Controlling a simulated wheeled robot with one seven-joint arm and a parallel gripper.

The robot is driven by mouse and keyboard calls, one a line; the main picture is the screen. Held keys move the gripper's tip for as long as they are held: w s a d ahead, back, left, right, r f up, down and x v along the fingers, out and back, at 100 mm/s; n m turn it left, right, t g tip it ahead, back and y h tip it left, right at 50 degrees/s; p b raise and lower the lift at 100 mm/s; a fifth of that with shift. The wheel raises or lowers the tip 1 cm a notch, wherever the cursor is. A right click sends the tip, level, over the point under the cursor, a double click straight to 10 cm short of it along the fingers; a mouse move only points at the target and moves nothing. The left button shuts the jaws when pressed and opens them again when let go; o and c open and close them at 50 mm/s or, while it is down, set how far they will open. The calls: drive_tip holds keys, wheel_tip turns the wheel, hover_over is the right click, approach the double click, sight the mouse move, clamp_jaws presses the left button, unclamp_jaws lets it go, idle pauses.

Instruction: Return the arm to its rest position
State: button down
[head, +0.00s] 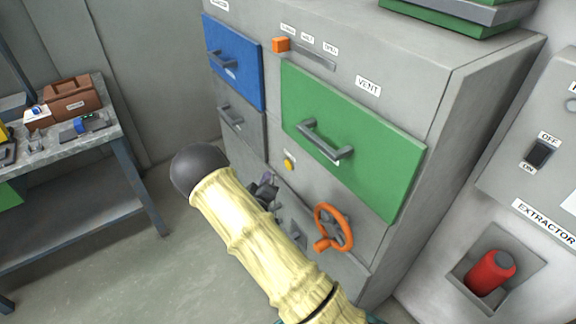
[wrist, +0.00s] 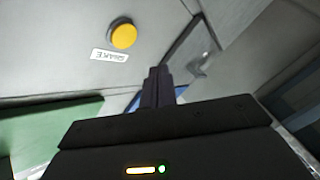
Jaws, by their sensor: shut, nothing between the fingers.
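My gripper (wrist: 158,82) shows in the wrist view with its dark fingers together and nothing between them. In the head view my gripper (head: 266,190) is a small dark shape, partly hidden behind my pale, ribbed arm, in front of the cabinet's lower front. My arm runs from the bottom centre up and left to a dark rounded joint. I cannot tell the exact gap between the gripper and the cabinet.
The grey cabinet (head: 440,95) has a blue door (head: 233,65), a green door (head: 370,125) with a bar handle, an orange handwheel (head: 345,225) and a yellow button (wrist: 124,36). A workbench (head: 100,135) stands left. Open floor (head: 190,270) lies between.

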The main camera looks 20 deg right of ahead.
drive_tip(key=s+d+r+m+g+y, duration=0.1)
drive_tip(key=s+r+m+g+y, duration=0.25)
drive_tip(key=s, duration=0.55)
drive_tip(key=s+r+g+y, duration=0.2)
drive_tip(key=s+r+g, duration=0.35)
drive_tip(key=s, duration=0.45)
drive_tip(key=s+d+r+m+g+y, duration=0.15)
drive_tip(key=s+r+g, duration=0.3)
drive_tip(key=s, duration=0.45)
wheel_tip(320, 180, up, 12)
drive_tip(key=p, duration=1.2)
drive_tip(key=shift+a+f+t+y, duration=0.25)
drive_tip(key=shift+a+t+y, duration=0.05)
drive_tip(key=shift+a+t, duration=0.1)
drive_tip(key=shift+w, duration=0.1)
